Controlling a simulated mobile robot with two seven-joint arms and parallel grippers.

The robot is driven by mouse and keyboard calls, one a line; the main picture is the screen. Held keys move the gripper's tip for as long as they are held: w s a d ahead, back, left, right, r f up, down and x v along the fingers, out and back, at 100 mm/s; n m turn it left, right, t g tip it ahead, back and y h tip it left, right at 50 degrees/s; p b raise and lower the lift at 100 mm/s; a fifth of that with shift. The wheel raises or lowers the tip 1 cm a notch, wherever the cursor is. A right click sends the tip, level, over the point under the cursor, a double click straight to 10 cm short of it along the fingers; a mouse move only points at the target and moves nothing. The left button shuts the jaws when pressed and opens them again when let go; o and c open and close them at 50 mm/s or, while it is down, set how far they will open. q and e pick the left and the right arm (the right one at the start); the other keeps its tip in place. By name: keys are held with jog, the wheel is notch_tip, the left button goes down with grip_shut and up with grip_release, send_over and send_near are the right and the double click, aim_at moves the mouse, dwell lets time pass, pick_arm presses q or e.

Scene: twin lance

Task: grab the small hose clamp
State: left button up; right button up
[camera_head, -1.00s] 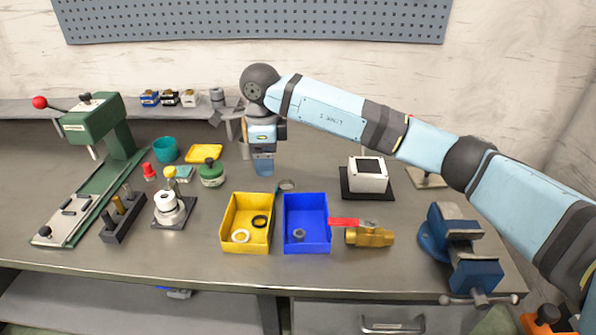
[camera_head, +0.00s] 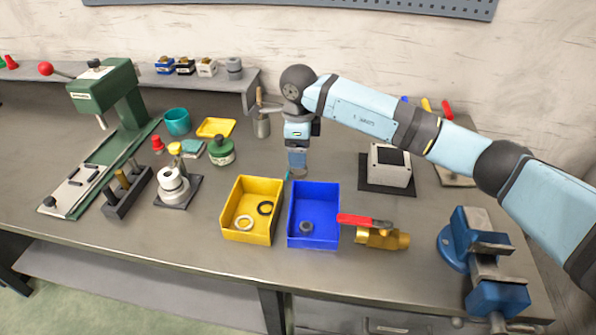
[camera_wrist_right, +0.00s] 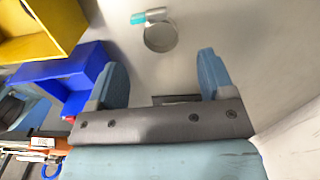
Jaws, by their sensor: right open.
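The small hose clamp (camera_wrist_right: 160,36) is a thin metal ring with a teal screw housing, lying on the bench in the right wrist view. In the head view the clamp (camera_head: 299,174) shows just behind the blue bin, partly hidden by my gripper. My right gripper (camera_head: 297,166) points down over it. In the right wrist view the gripper's blue fingers (camera_wrist_right: 162,75) are apart with nothing between them, and the clamp appears beyond the fingertips. My left gripper is in neither view.
The blue bin (camera_head: 313,235) and the yellow bin (camera_head: 238,236) stand close in front of the clamp. A metal cup (camera_head: 261,127) stands behind, left of my gripper. A white box (camera_head: 389,166), a brass valve (camera_head: 385,238) and a blue vise (camera_head: 480,250) are on the right.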

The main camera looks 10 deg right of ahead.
aim_at(297, 171)
notch_tip(297, 171, down, 6)
jog(key=shift+w+r, duration=0.1)
jog(key=c, duration=1)
